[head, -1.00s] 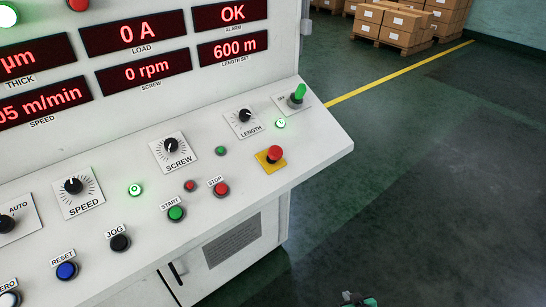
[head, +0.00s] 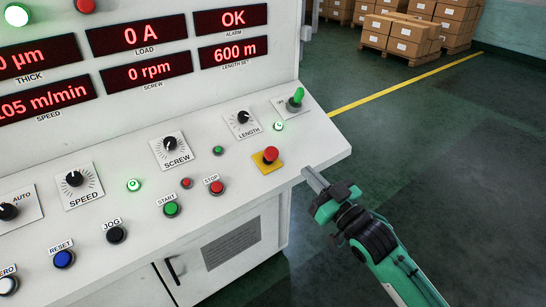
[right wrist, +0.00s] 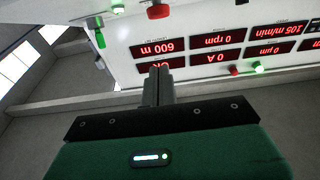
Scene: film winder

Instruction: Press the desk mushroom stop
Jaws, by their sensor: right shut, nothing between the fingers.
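The desk mushroom stop (head: 271,154) is a red cap on a square yellow plate (head: 267,163) near the right front end of the sloped white desk. In the right wrist view, the red mushroom cap (right wrist: 158,11) sits at the top edge, partly cut off. My right gripper (head: 308,174) is shut and empty. Its fingertips are at the desk's front right edge, to the lower right of the stop and apart from it. The shut fingers (right wrist: 160,72) point up the middle of the right wrist view. My left gripper is out of view.
A green toggle switch (head: 296,99) stands at the desk's right end, behind the stop. A LENGTH knob (head: 243,117), a red STOP button (head: 217,187) and a green START button (head: 172,208) lie to the left. Open floor (head: 450,170) is on the right.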

